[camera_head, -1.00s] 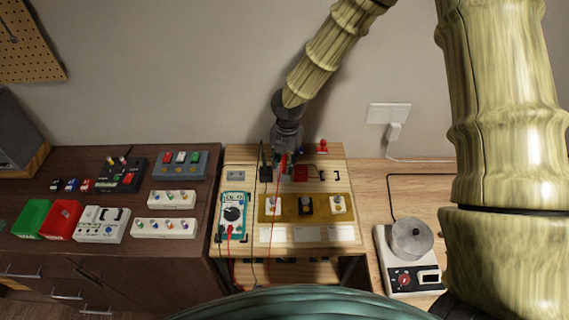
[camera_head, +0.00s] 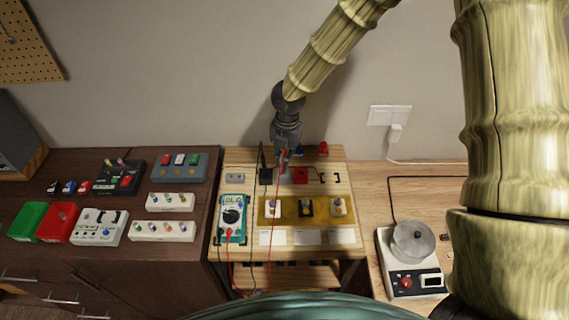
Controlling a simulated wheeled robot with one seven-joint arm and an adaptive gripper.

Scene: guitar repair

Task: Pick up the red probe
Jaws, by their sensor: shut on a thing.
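My gripper (camera_head: 283,158) is above the back part of the wooden bench, pointing down, near the black stand. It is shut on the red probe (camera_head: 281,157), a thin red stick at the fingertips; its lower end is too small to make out. A red lead runs from the probe down past the bench's front. The teal multimeter (camera_head: 234,214) lies at the bench's left, with leads plugged in at its lower end. A black probe (camera_head: 263,160) stands upright in a dark holder just left of my gripper.
A red block (camera_head: 300,175) sits right of the gripper. A brass-coloured plate (camera_head: 290,216) with several knobs lies in front. The dark cabinet (camera_head: 190,230) at left carries pedals and bins. A round-topped device (camera_head: 412,243) stands at right.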

